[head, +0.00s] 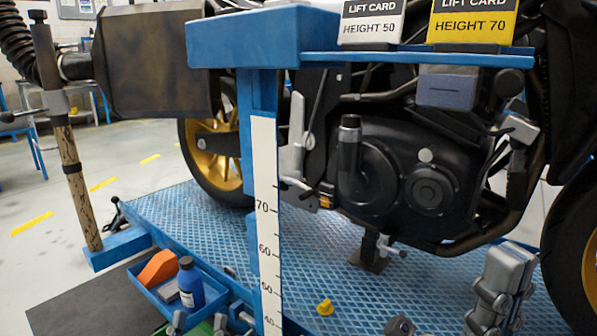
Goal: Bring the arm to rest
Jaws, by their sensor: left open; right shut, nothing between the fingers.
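My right gripper (508,262) is at the lower right, grey, with its fingers together and pointing up. It holds nothing and appears in front of the blue ribbed platform (330,255), near the black wheel. My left gripper (199,322) shows only in part at the bottom edge, left of the height scale. Its grey fingertips are apart, just below the blue tray (150,290) in the picture. The rest of both arms is largely out of frame.
A motorcycle (380,170) stands over the platform. A blue post with a white scale (266,210) rises in the middle, under a shelf with lift cards for 50 (370,22) and 70 (474,22). The tray holds a blue bottle (189,285) and an orange item (158,268). A yellow piece (325,307) lies on the platform.

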